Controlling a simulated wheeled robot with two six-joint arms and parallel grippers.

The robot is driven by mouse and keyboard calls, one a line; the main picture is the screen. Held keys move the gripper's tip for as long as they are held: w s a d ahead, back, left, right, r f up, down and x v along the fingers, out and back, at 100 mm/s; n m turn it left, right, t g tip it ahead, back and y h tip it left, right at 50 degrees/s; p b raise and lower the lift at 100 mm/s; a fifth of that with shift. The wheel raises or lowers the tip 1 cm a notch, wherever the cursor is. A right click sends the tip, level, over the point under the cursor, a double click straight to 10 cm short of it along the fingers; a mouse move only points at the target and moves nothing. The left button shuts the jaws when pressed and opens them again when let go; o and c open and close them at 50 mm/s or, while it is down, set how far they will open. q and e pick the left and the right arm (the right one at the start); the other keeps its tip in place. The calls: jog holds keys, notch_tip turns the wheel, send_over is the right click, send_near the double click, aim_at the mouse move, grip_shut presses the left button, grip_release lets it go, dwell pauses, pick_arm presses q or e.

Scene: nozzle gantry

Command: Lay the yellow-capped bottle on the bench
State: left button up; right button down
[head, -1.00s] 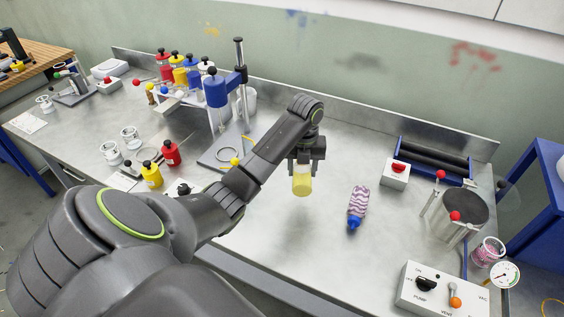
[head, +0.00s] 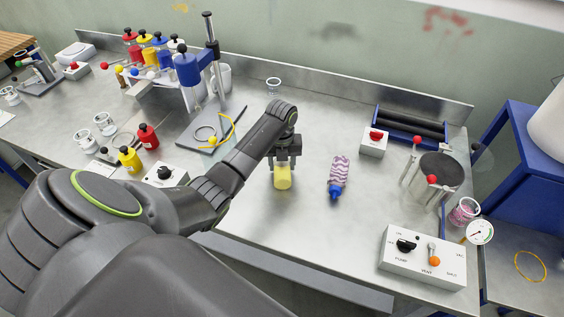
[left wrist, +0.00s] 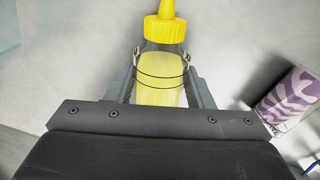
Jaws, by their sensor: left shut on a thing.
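My left gripper (head: 283,164) is shut on the yellow-capped bottle (head: 282,179), over the clear middle of the bench (head: 300,222). In the left wrist view, the clear bottle body (left wrist: 160,88) with pale yellow liquid sits between the two fingers. Its yellow cap and nozzle (left wrist: 165,30) point away from the wrist, to the top of the picture. In the head view its yellow end shows below the jaws. I cannot tell whether it touches the bench. My right gripper is not in view.
A purple-and-white patterned bottle with a blue cap (head: 338,172) lies just right of the held bottle. A control box (head: 422,258) stands at the bench's front right. A stand with a blue head (head: 187,70) is at the left.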

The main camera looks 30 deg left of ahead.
pick_arm(q)
jog(key=o, duration=1.1)
notch_tip(320, 180, up, 7)
jog(key=shift+r+b, duration=0.2)
jog(key=shift+b, duration=0.55)
notch_tip(320, 180, up, 4)
jog(key=shift+f+p, duration=0.15)
jog(key=shift+p, duration=1)
jog(key=shift+r+p, duration=0.6)
